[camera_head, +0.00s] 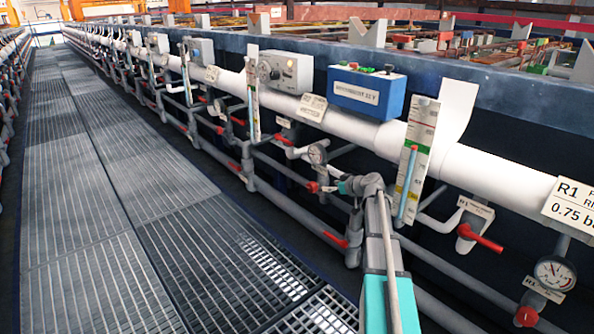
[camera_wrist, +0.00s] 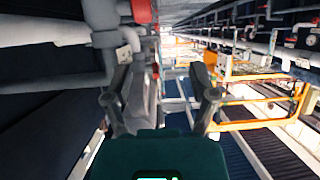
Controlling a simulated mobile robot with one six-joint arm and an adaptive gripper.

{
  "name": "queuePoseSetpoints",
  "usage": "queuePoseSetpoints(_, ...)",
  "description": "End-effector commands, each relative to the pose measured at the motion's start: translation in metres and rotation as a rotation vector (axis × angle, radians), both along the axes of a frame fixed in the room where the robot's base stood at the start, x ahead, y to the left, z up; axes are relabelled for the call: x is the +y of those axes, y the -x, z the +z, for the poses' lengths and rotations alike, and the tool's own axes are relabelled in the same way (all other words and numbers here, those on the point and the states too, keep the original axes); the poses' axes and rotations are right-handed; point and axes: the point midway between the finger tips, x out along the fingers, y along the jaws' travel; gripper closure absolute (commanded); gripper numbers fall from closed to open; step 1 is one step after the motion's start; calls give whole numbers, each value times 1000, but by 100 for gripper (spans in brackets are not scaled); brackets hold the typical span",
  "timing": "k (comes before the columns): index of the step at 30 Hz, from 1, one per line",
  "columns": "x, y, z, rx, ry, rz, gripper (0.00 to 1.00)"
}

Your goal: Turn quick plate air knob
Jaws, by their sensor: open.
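Several red valve handles sit on the grey pipework along the tank line, and I cannot tell which is the quick plate air knob. A larger red handle (camera_head: 486,241) is on a labelled R1 valve to the right. In the wrist view, my gripper (camera_wrist: 160,76) has its two dark fingers spread and nothing is held between them. A red valve part (camera_wrist: 142,11) on a grey pipe lies ahead, at the top.
A white pipe (camera_head: 503,184) runs along the blue tank wall. A blue control box (camera_head: 367,92), a grey dial box (camera_head: 284,71) and a vertical scale (camera_head: 417,150) are mounted nearby. The grated walkway (camera_head: 130,200) on the left is clear.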

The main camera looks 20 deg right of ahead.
Motion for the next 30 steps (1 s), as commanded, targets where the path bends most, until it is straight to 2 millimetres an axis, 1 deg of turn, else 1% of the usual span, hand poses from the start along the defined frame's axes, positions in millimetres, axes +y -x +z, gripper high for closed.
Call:
queuePoseSetpoints(1,6,2,7,10,-2,5,26)
queuePoseSetpoints(30,86,30,61,208,-33,67,26)
